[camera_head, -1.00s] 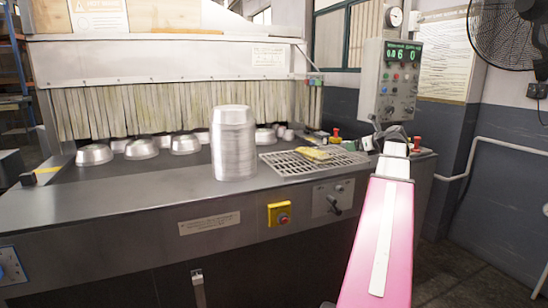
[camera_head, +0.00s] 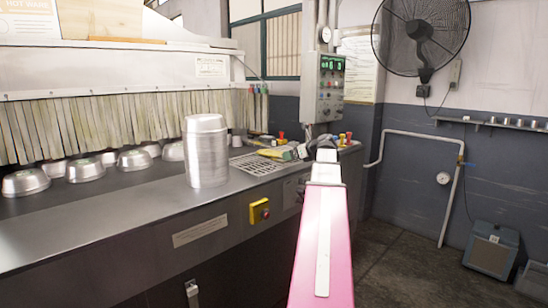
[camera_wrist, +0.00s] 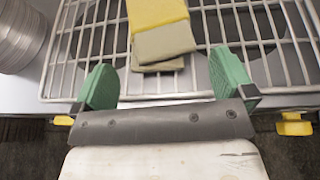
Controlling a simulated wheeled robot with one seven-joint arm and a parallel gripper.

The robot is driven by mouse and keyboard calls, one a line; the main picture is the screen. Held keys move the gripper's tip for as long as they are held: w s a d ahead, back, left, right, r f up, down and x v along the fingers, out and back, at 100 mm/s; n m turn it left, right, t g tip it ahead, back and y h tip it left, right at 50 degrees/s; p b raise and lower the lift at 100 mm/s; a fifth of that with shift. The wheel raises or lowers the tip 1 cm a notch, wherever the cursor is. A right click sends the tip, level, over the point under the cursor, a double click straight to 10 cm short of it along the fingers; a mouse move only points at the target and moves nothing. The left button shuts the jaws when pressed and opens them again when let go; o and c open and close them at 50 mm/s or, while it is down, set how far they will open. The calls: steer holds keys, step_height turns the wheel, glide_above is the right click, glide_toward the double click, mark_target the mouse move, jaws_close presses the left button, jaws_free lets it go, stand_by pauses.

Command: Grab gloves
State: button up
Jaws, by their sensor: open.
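The gloves (camera_head: 276,152), yellow with grey-green cuffs, lie on the metal wire rack (camera_head: 258,167) set in the machine's counter. In the wrist view the gloves (camera_wrist: 160,32) show at the top middle, cuffs toward me. My gripper (camera_wrist: 166,84) is open and empty, its two green fingers spread wide. The gloves lie ahead of the fingers, roughly in line with the gap between them. In the head view my pink arm reaches toward the rack's right side, and the fingers are hard to make out there.
A tall stack of metal pans (camera_head: 206,152) stands left of the rack. Several upturned pans sit by the strip curtain (camera_head: 100,125). A control box (camera_head: 322,88) stands behind my arm. A yellow switch box (camera_head: 259,211) is on the front panel. Open floor lies at right.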

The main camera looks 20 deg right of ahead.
mark_target(274, 155)
steer(key=shift+x, duration=2.7)
steer(key=shift+a+r, duration=0.1)
steer(key=shift+a, duration=0.05)
steer(key=c, duration=0.6)
